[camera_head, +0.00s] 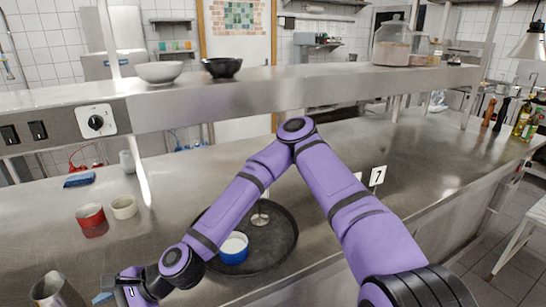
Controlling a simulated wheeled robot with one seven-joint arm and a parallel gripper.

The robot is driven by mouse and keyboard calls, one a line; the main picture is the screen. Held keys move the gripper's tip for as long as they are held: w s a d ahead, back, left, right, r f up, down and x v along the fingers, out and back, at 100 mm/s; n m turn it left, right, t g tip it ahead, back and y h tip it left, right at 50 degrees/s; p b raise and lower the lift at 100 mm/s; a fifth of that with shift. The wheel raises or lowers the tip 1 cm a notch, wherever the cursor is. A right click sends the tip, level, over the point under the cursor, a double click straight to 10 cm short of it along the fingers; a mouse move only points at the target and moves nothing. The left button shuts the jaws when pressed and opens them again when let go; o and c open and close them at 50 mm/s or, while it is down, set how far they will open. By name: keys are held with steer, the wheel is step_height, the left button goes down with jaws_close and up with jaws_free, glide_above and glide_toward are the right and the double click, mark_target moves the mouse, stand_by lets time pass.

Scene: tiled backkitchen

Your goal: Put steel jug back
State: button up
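The steel jug (57,290) stands at the bottom left of the head view, on the steel counter (40,215). Its lower part is cut off by the picture's bottom edge. My gripper (124,290) is just to the right of the jug, with a gap between them in the picture. Its fingers are small and dark here, and I cannot tell whether they are open or shut. I see nothing clearly held in it.
A dark round tray (285,255) holds a blue and white bowl (234,248), partly behind my arm. A red cup (90,215) and a cream cup (124,207) stand at left. A raised shelf (300,88) carries bowls. The right counter is mostly clear.

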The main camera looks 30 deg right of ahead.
steer(key=d+n+h, duration=0.1)
steer(key=d+f+n+g+h, duration=0.1)
steer(key=d+n, duration=0.1)
steer(key=s+d+f+n+h, duration=0.1)
steer(key=n, duration=0.1)
steer(key=shift+d+g, duration=0.3)
steer(key=shift+d, duration=0.1)
steer(key=d+n+h, duration=0.1)
steer(key=d+n, duration=0.1)
steer(key=d, duration=0.1)
steer(key=d+h, duration=0.1)
steer(key=d, duration=0.1)
steer(key=shift+w+r+n+h, duration=0.3)
steer(key=shift+w+n, duration=0.05)
steer(key=shift+n, duration=0.05)
steer(key=d+r+n+t+h, duration=0.2)
steer(key=d+r+n+h, duration=0.35)
steer(key=d+r, duration=1.3)
steer(key=s+d+r+t+h, duration=0.1)
steer(key=s+d+r, duration=0.4)
steer(key=s+r, duration=0.2)
steer(key=s+d+r+t+h, duration=0.1)
steer(key=s+d+r, duration=0.5)
steer(key=s+r, duration=0.2)
steer(key=shift+s+r, duration=0.15)
steer(key=shift+s, duration=0.6)
steer(key=shift+a, duration=0.15)
